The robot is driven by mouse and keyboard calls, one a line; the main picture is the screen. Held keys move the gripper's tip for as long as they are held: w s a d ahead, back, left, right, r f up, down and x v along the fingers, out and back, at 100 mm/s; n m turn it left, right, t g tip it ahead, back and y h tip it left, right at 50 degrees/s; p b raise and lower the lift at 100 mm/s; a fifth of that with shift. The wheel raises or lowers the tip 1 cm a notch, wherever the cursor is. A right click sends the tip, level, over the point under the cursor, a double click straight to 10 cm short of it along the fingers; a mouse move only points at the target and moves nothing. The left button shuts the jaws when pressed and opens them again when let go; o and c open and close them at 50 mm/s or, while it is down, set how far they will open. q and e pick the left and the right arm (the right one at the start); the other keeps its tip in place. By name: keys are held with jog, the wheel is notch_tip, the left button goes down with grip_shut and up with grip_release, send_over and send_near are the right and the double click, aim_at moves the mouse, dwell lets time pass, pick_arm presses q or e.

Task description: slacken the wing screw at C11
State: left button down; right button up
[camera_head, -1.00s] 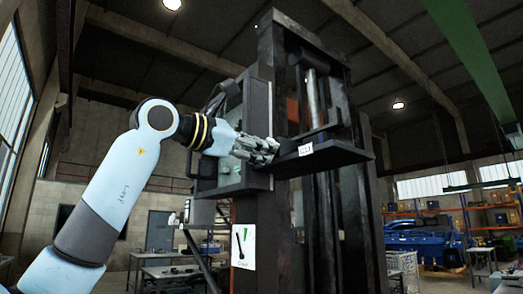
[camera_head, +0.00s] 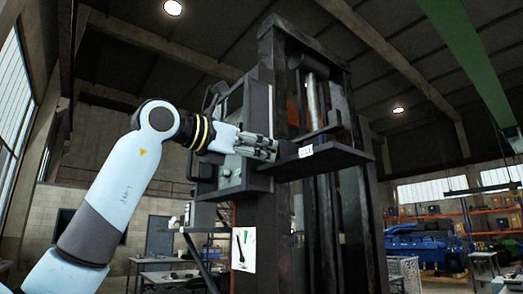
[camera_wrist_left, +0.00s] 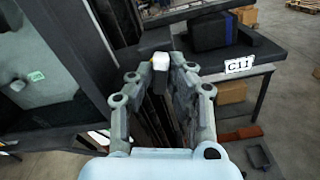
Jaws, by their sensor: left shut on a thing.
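My left gripper (camera_head: 272,149) reaches up to the dark shelf-like ledge on the tall black machine frame. In the left wrist view its fingers (camera_wrist_left: 161,64) are shut on a small pale piece with a yellowish edge, the wing screw (camera_wrist_left: 160,61). The fingers hide most of the screw, so its wings and thread cannot be made out. The white C11 label (camera_wrist_left: 239,65) is on the ledge's edge, right of the fingertips. It also shows in the head view as a small white tag (camera_head: 305,151). My right gripper is not in view.
The black machine frame (camera_head: 272,100) rises close beside the left gripper. A grey box with a pale panel (camera_head: 231,172) is fixed left of the ledge, near the fingers. A white sheet (camera_head: 243,249) hangs below. Shelving and a blue engine (camera_head: 425,245) stand far right.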

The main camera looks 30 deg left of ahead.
pick_arm(q)
jog(key=n, duration=0.4)
jog(key=shift+f+n+b, duration=0.1)
jog(key=shift+n+b, duration=0.2)
jog(key=shift+n, duration=0.1)
jog(key=shift+n, duration=0.7)
jog(key=c, duration=1.7)
grip_release()
jog(key=shift+n+b, duration=0.3)
jog(key=shift+n, duration=0.3)
jog(key=o, duration=0.6)
jog(key=shift+c, duration=0.2)
jog(key=shift+s, duration=0.1)
